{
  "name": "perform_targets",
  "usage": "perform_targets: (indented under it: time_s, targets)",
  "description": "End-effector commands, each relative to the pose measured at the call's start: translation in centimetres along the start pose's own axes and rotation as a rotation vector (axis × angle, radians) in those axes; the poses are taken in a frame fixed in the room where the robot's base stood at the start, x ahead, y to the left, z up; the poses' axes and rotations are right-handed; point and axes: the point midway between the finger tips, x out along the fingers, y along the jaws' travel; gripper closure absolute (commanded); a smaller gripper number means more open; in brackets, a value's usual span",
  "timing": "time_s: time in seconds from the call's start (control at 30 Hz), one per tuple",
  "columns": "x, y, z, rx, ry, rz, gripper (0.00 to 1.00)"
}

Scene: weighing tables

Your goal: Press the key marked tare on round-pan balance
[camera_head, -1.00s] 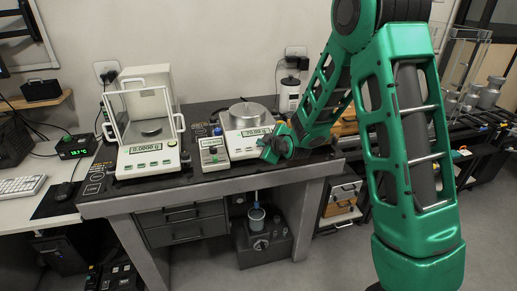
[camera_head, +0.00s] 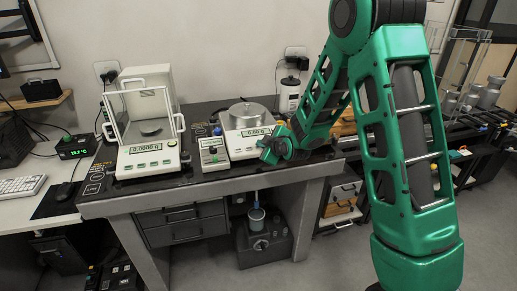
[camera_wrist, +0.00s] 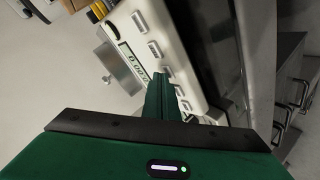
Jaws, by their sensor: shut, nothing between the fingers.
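The round-pan balance (camera_head: 240,139) stands at the back right of the dark weighing table, with a round metal pan (camera_head: 246,113) on top. Its display (camera_head: 252,132) reads about 0.00 g. In the wrist view the balance's front panel (camera_wrist: 183,62) shows tilted, with a row of pale keys beside the display (camera_wrist: 133,63); the key markings are too small to read. My gripper (camera_head: 268,150) is shut and empty at the panel's front right. In the wrist view its green fingertips (camera_wrist: 160,74) are over the key row and hide part of it; I cannot tell whether they touch a key.
A glass-shielded balance (camera_head: 148,150) stands at the left of the table (camera_head: 210,187).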

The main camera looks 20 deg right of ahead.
Motion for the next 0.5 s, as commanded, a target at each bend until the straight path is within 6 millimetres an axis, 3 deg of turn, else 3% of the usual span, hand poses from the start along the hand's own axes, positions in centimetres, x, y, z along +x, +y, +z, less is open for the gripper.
perform_targets:
  time_s: [0.5]
  targets:
    - [-0.41,0.34,-0.33,0.000,0.001,0.001,1.00]
